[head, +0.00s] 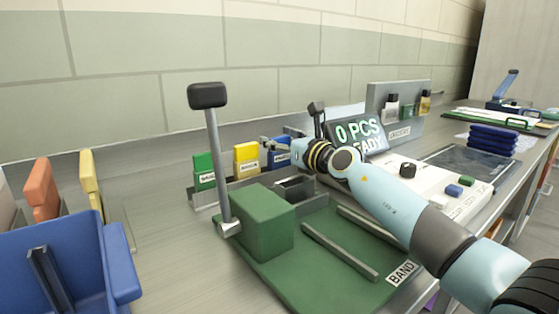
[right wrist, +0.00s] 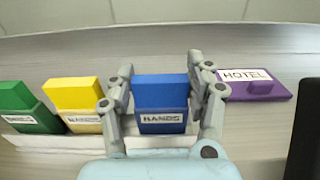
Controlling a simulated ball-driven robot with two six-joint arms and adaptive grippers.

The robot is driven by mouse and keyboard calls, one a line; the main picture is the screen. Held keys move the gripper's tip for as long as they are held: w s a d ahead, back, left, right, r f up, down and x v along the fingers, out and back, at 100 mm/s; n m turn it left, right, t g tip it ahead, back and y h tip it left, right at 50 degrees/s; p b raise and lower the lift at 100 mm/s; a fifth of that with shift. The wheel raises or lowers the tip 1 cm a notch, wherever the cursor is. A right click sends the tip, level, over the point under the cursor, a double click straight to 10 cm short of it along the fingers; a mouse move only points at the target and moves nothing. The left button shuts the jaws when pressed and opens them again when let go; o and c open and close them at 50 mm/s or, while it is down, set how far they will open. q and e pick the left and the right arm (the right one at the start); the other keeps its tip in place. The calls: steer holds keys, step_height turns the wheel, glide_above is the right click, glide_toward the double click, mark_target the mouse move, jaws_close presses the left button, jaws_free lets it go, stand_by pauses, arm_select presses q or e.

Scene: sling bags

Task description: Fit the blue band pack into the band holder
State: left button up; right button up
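The blue band pack (right wrist: 161,94) stands upright in the right wrist view, with a white label on its front; in the head view it shows partly (head: 280,155) at the right end of a row of packs. My right gripper (right wrist: 160,72) is open, with one finger on each side of the blue pack and narrow gaps visible. In the head view the right gripper (head: 276,143) reaches the pack from the right. A dark open-topped box (head: 294,188) sits on the green bench press marked BAND (head: 340,270); I cannot tell whether it is the band holder. My left gripper is not in view.
A green pack (head: 204,170) and a yellow pack (head: 246,158) stand left of the blue one in a grey rack (head: 215,197). A purple HOTEL piece (right wrist: 255,88) lies to its right. A lever (head: 215,150) rises from the press. A blue bin (head: 65,260) stands front left.

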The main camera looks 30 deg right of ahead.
steer(key=c, duration=0.7)
steer(key=shift+o, duration=0.2)
step_height(320, 180, up, 10)
steer(key=p, duration=0.6)
steer(key=shift+f, duration=0.25)
steer(key=s+a+r+p, duration=0.3)
steer(key=s+r+p, duration=0.3)
steer(key=s+p, duration=0.2)
steer(key=shift+s+a+f+p, duration=0.1)
steer(key=shift+s+f+p, duration=0.45)
steer(key=shift+s, duration=0.3)
steer(key=shift+s+a+f+p, duration=0.15)
steer(key=shift+s+f+p, duration=0.25)
steer(key=shift+s+p, duration=0.35)
steer(key=shift+s+a+f+p, duration=0.1)
steer(key=shift+s+f+p, duration=0.4)
steer(key=shift+s, duration=0.45)
